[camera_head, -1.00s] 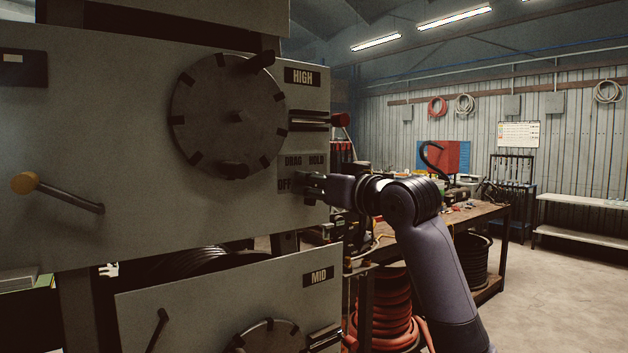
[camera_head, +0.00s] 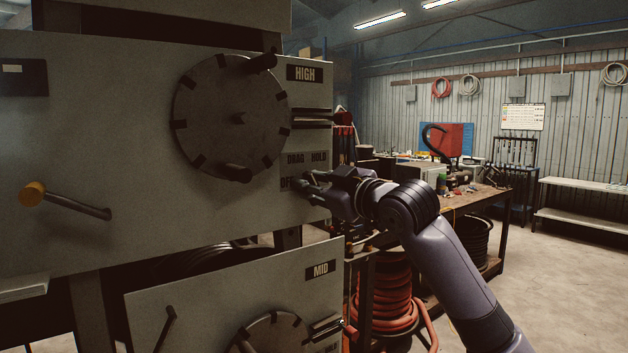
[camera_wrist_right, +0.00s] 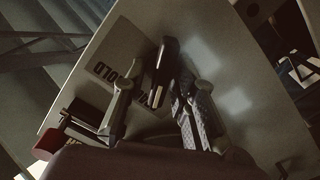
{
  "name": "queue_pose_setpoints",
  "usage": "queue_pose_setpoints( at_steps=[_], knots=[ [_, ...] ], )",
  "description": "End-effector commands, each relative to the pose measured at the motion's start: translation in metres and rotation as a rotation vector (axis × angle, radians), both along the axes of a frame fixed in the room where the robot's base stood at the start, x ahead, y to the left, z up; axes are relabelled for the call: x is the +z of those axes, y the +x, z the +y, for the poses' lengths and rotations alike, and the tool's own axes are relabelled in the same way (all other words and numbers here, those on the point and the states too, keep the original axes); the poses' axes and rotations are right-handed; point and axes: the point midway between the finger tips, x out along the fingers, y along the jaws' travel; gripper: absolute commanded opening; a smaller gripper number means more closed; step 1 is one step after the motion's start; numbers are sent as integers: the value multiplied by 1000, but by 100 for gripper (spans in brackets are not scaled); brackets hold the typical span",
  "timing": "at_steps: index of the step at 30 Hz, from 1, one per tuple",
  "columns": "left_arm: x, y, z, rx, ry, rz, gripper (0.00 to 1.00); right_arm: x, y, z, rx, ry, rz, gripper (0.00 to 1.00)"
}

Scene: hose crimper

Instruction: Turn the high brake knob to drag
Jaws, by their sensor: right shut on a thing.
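The high brake knob shows as a dark bar (camera_wrist_right: 160,75) between the fingers in the right wrist view. In the head view it is mostly hidden by my right gripper (camera_head: 318,188), at the lower right of the HIGH panel (camera_head: 120,130), just below the DRAG and HOLD labels (camera_head: 306,158) and beside the partly covered OFF label. My right gripper is shut on the knob; it also shows in the right wrist view (camera_wrist_right: 160,95). Which label the knob points to cannot be told. My left gripper is not in view.
A large round dial (camera_head: 230,115) with stubby handles juts from the HIGH panel, above left of my right gripper. A yellow-knobbed lever (camera_head: 70,202) sticks out at left. The MID panel (camera_head: 230,300) lies below. A workbench (camera_head: 480,203) stands behind my right arm.

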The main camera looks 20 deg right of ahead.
Motion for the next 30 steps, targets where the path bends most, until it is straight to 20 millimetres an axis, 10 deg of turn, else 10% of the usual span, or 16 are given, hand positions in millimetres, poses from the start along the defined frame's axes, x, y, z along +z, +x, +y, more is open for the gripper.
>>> queue_pose_setpoints(
  at_steps=[14, 15, 30],
  knots=[
    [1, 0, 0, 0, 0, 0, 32, 1, 0, 0, 1, -13, -8, 0],
    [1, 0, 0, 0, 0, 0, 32, 1, 0, 0, 1, -12, -8, 27],
    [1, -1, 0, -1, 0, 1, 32, 1, -10, -4, -1, -13, -8, 32]
  ],
)
